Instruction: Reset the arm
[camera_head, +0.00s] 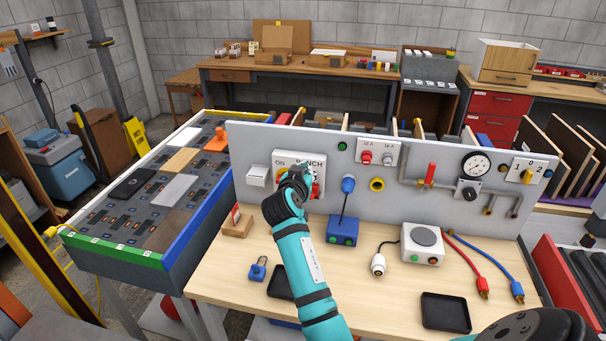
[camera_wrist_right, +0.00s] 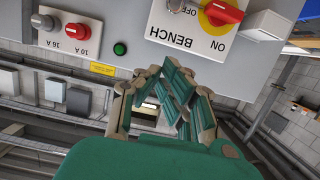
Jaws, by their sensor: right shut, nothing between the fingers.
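My right arm, teal with dark bands, reaches up from the bottom of the head view. Its gripper (camera_head: 298,178) is in front of the white BENCH switch plate (camera_head: 283,158) and covers part of it. In the right wrist view the gripper (camera_wrist_right: 168,76) is shut and empty. The plate (camera_wrist_right: 190,35) appears upside down there, with a red rotary switch (camera_wrist_right: 222,13) on a yellow disc beside the fingers. My left gripper is not in view.
On the bench (camera_head: 380,300) are a blue box (camera_head: 342,229), a padlock (camera_head: 258,269), a white hotplate-like box (camera_head: 422,243), cables and a black tray (camera_head: 446,312). A parts table (camera_head: 115,250) is at left.

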